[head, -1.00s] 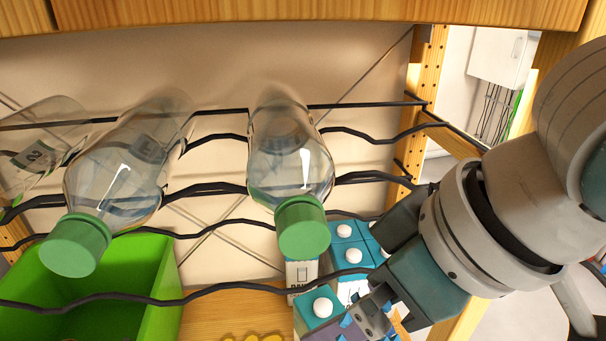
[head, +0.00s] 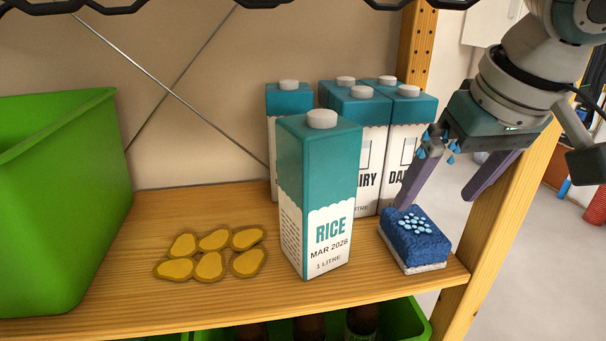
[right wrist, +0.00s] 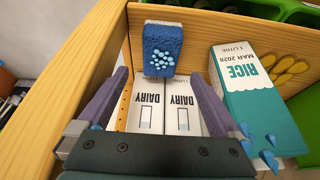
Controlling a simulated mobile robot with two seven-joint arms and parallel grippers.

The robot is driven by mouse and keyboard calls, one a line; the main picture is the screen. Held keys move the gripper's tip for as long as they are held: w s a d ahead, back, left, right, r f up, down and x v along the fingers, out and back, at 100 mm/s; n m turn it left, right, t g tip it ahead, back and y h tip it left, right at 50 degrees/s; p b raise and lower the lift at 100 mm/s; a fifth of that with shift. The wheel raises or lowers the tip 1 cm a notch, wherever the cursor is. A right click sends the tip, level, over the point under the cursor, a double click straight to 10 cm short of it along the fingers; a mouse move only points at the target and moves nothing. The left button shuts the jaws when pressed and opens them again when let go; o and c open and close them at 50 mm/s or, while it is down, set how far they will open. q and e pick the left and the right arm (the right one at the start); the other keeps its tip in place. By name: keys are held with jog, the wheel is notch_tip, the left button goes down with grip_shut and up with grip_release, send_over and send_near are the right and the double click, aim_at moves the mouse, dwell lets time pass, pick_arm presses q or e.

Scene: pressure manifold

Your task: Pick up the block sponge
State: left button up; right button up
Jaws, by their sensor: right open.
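The block sponge (head: 415,240) is a blue block with a pale base and light blue dots on top. It lies on the wooden shelf near its right end, in front of the dairy cartons. In the right wrist view the sponge (right wrist: 163,50) is ahead of the fingers, roughly between their lines. My right gripper (head: 437,200) is open and empty, with purple fingers pointing down, above and behind the sponge. The left finger tip overlaps the sponge's back edge in the head view; I cannot tell if it touches. Blue drops show near the gripper (right wrist: 158,100). My left gripper is not in view.
A rice carton (head: 319,195) stands close left of the sponge, and several dairy cartons (head: 404,150) stand behind. A wooden post (head: 510,195) rises close on the right. Yellow pieces (head: 209,266) and a green bin (head: 60,200) are further left on the shelf (head: 205,315).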

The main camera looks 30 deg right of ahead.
aim_at(416, 225)
jog(key=x, duration=0.3)
jog(key=shift+a+b, duration=0.1)
jog(key=shift+b, duration=0.25)
jog(key=b+x, duration=0.2)
jog(key=x, duration=0.4)
jog(key=shift+w+f, duration=0.1)
jog(key=shift+f, duration=0.25)
jog(key=shift+c, duration=0.4)
jog(key=c, duration=1.3)
jog(key=shift+o, duration=0.2)
